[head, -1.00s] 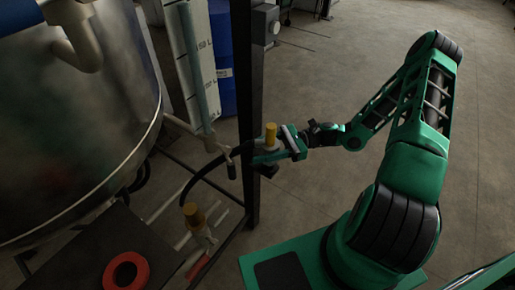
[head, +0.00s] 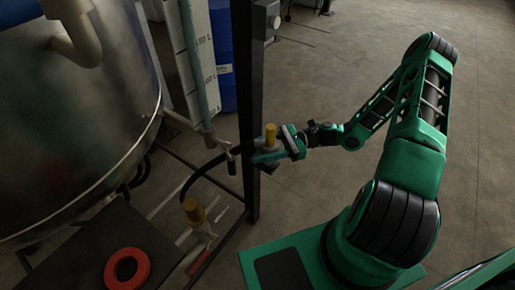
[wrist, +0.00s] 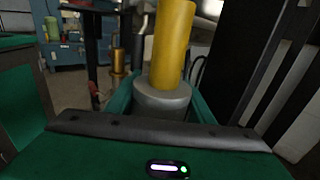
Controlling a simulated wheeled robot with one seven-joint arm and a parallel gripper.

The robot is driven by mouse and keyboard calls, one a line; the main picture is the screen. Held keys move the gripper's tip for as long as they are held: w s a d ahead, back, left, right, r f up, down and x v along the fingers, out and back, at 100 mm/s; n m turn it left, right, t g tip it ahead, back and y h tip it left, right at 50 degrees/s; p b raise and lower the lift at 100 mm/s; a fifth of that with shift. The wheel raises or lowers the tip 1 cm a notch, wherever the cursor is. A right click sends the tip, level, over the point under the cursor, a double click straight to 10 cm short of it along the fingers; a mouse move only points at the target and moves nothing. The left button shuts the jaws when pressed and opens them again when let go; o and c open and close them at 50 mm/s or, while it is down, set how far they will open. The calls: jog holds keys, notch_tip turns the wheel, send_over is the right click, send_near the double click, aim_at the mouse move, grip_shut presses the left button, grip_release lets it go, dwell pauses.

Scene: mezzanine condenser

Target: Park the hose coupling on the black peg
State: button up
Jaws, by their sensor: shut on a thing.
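The hose coupling, a yellow cylinder with a grey collar, stands about upright in my gripper (head: 271,155). The wrist view shows its yellow part (wrist: 173,45) and grey collar (wrist: 162,99) between the green jaws (wrist: 120,105). My gripper is shut on it, beside the dark upright post (head: 248,110). A black hose (head: 205,166) arcs from near the gripper down to the left. A short dark stub (head: 232,166) hangs at the lower end of a pale pipe, just left of the post. I cannot tell for sure whether this is the black peg.
A red ring (head: 127,269) lies on a dark platform (head: 80,262). A large metal tank (head: 75,130) fills the left. A blue drum (head: 222,60) stands behind. Floor at right is open.

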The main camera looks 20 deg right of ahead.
jog(key=shift+f, duration=0.5)
jog(key=o, duration=1.5)
jog(key=d, duration=1)
jog(key=shift+d, duration=0.4)
jog(key=shift+s, duration=0.15)
